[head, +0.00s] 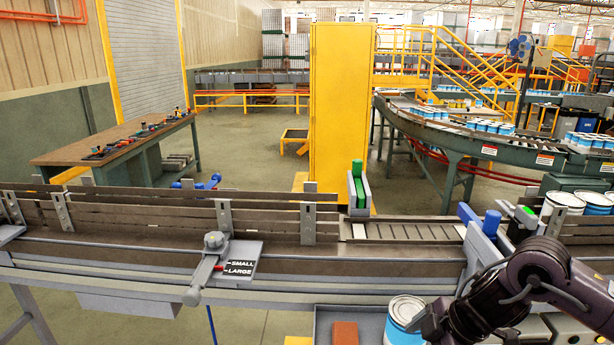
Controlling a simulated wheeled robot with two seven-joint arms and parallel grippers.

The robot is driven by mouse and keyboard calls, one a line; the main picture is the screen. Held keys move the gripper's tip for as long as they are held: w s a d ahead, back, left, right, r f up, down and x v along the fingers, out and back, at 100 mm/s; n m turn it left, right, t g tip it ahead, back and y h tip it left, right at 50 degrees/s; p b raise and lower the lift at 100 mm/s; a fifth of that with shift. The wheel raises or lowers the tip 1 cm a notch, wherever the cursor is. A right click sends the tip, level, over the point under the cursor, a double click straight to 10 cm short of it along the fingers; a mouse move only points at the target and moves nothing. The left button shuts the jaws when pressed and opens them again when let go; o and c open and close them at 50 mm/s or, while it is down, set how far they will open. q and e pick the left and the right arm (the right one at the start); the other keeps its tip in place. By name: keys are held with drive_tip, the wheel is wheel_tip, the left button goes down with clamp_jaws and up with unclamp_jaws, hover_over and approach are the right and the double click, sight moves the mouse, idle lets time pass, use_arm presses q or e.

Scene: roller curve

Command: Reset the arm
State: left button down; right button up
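A grey lever (205,268) with a round pivot knob sits on a plate (243,262) marked SMALL and LARGE, at the front side of the conveyor. The lever slants down and left from the knob, its handle reaching over the conveyor's front edge. My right arm comes in from the right, and its dark end (434,322) is low in the view, beside a can (405,318) with a blue label and white lid. I cannot make out its fingertips or tell whether they hold anything. My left gripper is not in view.
The conveyor (120,251) spans the view, with slatted guard rails (265,217) behind. A tray (327,322) at the front holds a reddish-brown block (345,333). Several cans (563,203) stand at right. A green-and-grey upright piece (358,188) stands on the far side. Space above the lever is clear.

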drive_tip(key=s+a+t+y, duration=0.25)
drive_tip(key=a+t, duration=0.35)
drive_tip(key=a, duration=1.4)
drive_tip(key=s+d+f+m+g+h, duration=0.2)
drive_tip(key=s+d+f+m+h, duration=0.25)
drive_tip(key=s+d+m, duration=0.35)
drive_tip(key=s+d+f+m+g+h, duration=0.3)
drive_tip(key=s+d+f+m, duration=0.35)
drive_tip(key=d, duration=0.45)
wheel_tip(320, 180, down, 34)
drive_tip(key=s+g+b, duration=0.1)
drive_tip(key=s+b, duration=0.2)
drive_tip(key=b, duration=0.1)
use_arm(q)
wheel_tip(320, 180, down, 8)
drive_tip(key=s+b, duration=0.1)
drive_tip(key=b, duration=0.2)
drive_tip(key=shift+b, duration=0.35)
use_arm(e)
drive_tip(key=s+d+f, duration=0.1)
drive_tip(key=s+f, duration=0.8)
drive_tip(key=f, duration=0.1)
drive_tip(key=s+d+f+g, duration=0.1)
drive_tip(key=s+d+f, duration=0.1)
drive_tip(key=s+f, duration=0.8)
drive_tip(key=shift+s+d+f, duration=0.15)
drive_tip(key=shift+d+f, duration=0.15)
drive_tip(key=shift+f, duration=0.4)
